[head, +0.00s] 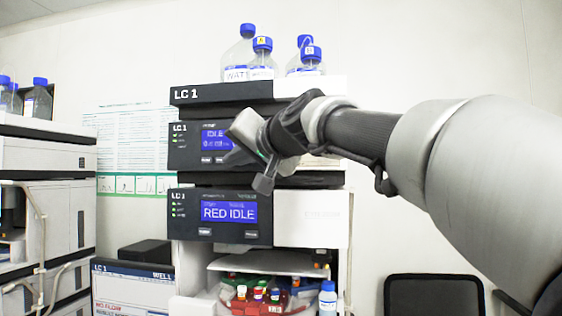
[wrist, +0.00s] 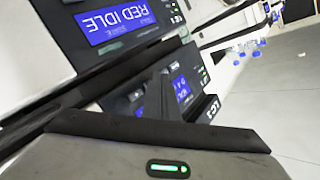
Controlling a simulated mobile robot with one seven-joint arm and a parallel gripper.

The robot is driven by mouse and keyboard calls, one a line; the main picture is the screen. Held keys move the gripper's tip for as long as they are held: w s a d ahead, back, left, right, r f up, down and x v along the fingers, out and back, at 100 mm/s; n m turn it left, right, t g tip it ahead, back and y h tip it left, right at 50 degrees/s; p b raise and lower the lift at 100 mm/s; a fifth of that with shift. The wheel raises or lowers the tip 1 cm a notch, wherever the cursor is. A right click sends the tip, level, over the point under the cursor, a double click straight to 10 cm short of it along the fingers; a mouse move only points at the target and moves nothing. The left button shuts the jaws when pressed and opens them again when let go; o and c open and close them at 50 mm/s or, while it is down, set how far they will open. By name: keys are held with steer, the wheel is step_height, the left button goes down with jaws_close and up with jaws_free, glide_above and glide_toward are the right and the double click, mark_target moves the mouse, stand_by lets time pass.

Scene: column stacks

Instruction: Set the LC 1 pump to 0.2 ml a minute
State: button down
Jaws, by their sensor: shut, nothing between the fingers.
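The LC 1 pump (head: 190,146) is the upper dark panel on the middle stack. Its blue display (head: 214,138) reads IDLE, with a smaller line below that is too blurred to read surely. Small buttons (head: 207,160) sit under the display. My gripper (head: 240,142) is in front of the panel's right part and hides the display's right edge and what lies beyond. In the wrist view, upside down, the shut dark fingers (wrist: 160,92) overlap the pump panel and part of its display (wrist: 182,90). The fingers are empty. I cannot tell whether they touch the panel.
Below is another LC 1 module with a RED IDLE display (head: 229,212). Blue-capped bottles (head: 239,54) stand on top of the stack. An open bay with several small vials (head: 258,294) is underneath. Another stack (head: 45,160) stands at left, and a dark chair back (head: 435,295) at lower right.

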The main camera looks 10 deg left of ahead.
steer(key=shift+w, duration=0.4)
stand_by(0.4)
steer(key=shift+s, duration=0.85)
steer(key=s, duration=0.5)
steer(key=shift+a+b, duration=0.2)
steer(key=shift+b, duration=0.1)
stand_by(0.7)
